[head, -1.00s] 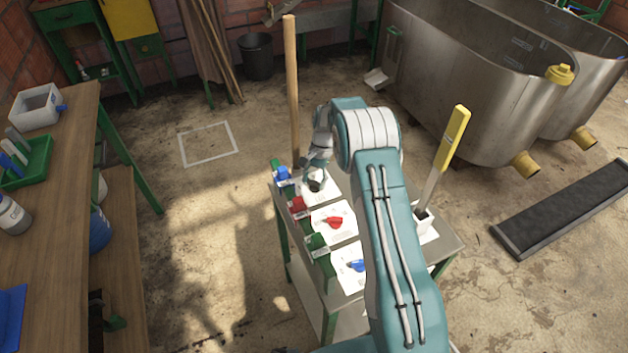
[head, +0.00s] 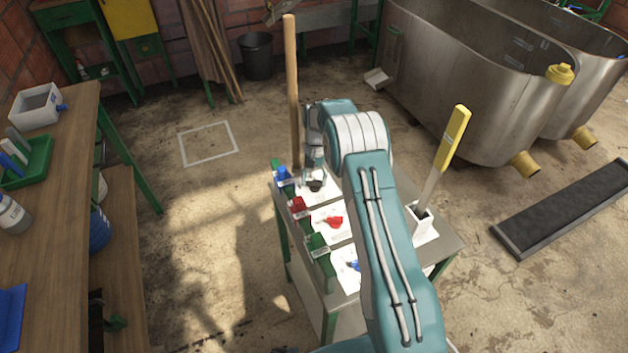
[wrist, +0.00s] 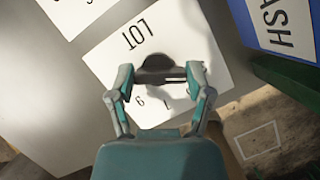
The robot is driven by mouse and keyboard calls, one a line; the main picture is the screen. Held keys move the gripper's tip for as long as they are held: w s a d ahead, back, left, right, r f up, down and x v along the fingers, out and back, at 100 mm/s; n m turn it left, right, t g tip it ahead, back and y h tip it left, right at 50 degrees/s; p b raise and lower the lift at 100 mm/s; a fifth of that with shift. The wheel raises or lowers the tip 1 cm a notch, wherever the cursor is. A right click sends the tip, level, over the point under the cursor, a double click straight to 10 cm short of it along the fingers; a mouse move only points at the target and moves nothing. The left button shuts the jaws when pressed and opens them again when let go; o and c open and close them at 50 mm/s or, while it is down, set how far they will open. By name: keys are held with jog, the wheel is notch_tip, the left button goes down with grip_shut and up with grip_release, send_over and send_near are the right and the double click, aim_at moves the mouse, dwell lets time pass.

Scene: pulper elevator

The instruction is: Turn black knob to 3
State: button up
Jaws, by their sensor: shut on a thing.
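The black knob (head: 316,186) stands on a white card at the far end of the small table. In the wrist view the black knob (wrist: 158,66) lies between my fingertips, on a card (wrist: 112,62) printed "LOT" with digits around the knob. Some digits are hidden by my fingers, and I cannot tell which one the knob points to. My gripper (wrist: 160,78) is shut on the knob, one finger on each side. In the head view my gripper (head: 315,174) is directly over the knob, partly hidden by my arm.
A yellow-handled tool (head: 452,140) stands at the right.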

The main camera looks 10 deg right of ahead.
jog(key=shift+w, duration=0.15)
jog(key=o, duration=1.1)
jog(key=shift+a, duration=0.1)
jog(key=shift+o, duration=0.2)
jog(key=shift+r, duration=0.1)
jog(key=v, duration=1.1)
jog(key=shift+r, duration=0.35)
jog(key=shift+w, duration=0.1)
